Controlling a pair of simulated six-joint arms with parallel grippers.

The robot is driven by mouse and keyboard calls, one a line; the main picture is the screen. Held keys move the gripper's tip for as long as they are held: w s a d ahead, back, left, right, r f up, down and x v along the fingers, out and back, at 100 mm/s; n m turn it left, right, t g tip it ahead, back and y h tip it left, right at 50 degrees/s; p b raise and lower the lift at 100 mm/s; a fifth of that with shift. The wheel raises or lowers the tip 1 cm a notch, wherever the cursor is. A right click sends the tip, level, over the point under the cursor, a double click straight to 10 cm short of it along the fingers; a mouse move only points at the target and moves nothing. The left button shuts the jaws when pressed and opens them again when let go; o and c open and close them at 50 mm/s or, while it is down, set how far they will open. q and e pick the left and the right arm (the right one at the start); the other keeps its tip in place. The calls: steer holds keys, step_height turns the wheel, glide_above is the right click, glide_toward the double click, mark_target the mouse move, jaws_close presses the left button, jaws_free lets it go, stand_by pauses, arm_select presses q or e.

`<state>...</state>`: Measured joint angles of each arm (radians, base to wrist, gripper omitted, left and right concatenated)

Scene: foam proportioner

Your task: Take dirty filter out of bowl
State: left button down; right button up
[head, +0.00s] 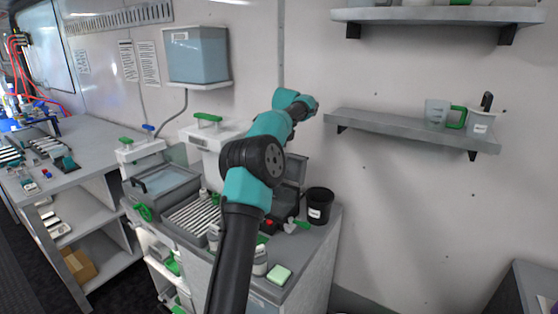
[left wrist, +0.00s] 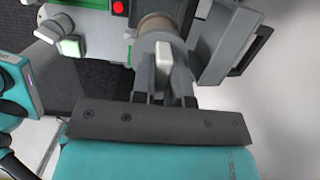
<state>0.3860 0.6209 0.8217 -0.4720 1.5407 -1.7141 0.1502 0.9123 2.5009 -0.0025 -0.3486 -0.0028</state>
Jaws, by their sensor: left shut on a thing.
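My left gripper (left wrist: 166,95) shows at close range in the left wrist view. Its two dark fingers are shut on a pale upright tab of a grey round bowl (left wrist: 144,62). A brownish round piece, which looks like the dirty filter (left wrist: 155,22), shows at the far end of the bowl, apparently seated in it. How deep it sits is hidden. In the head view a teal and black arm rises across the middle of the bench, and no gripper fingers can be made out there. My right gripper cannot be made out in either view.
A grey open lid or box wall (left wrist: 222,40) stands close right of the bowl. A red button (left wrist: 118,7) is beyond it. A black cup (head: 320,203) stands at the bench's right end. A green-and-white sponge-like block (head: 279,274) lies at the front. Shelves hang on the right wall.

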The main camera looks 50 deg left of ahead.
arm_select(q)
steer(key=shift+r, duration=0.35)
stand_by(0.3)
